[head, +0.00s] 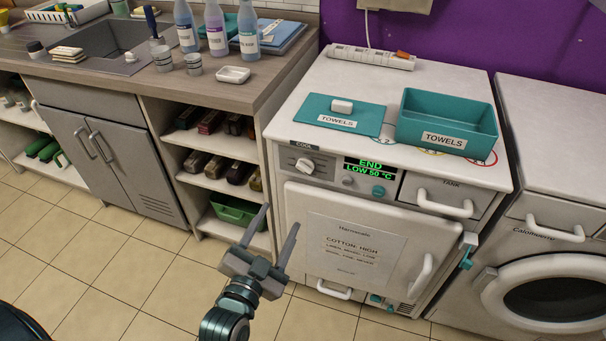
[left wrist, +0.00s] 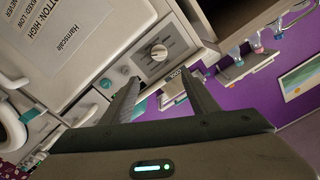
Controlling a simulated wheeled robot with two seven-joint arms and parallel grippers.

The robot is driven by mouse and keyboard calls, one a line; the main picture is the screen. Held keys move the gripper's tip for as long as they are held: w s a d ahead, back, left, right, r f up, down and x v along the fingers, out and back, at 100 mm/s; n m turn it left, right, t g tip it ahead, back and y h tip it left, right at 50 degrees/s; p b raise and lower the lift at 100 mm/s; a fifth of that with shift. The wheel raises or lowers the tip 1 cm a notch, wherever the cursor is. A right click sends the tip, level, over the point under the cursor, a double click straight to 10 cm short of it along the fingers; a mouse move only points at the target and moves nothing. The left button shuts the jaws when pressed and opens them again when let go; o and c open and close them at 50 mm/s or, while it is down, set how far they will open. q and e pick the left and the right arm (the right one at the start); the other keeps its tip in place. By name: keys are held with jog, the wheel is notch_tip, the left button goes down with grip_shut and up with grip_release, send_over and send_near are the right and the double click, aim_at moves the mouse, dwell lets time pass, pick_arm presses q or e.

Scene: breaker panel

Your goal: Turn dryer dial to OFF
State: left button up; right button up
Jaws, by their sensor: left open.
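The white dryer dial (head: 305,165) sits at the upper left of the front of the dryer (head: 350,88), beside a label reading COOL. It also shows in the left wrist view (left wrist: 158,52), ahead of the fingers. The dryer's display (head: 369,169) reads END and LOW 50 °C in green. My left gripper (head: 281,216) is open and empty, in front of the dryer's left edge and below the dial in the head view, apart from it. I cannot read the dial's markings. My right gripper is not in view.
A teal button (head: 378,190) is right of the dial. The dryer door (head: 318,203) below carries a paper label and a handle. A teal TOWELS bin (head: 447,118) and a flat teal TOWELS piece (head: 338,119) lie on top. A washer (head: 553,120) stands right, shelves (head: 232,146) left.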

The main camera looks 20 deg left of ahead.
aim_at(305, 170)
pick_arm(q)
jog(key=shift+w, duration=0.15)
jog(key=w, duration=1.7)
jog(key=shift+d+f+p, duration=0.1)
jog(key=shift+d+p, duration=0.2)
jog(key=shift+d, duration=0.05)
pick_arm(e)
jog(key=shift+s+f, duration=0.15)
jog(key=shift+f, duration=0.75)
pick_arm(q)
jog(key=c, duration=1)
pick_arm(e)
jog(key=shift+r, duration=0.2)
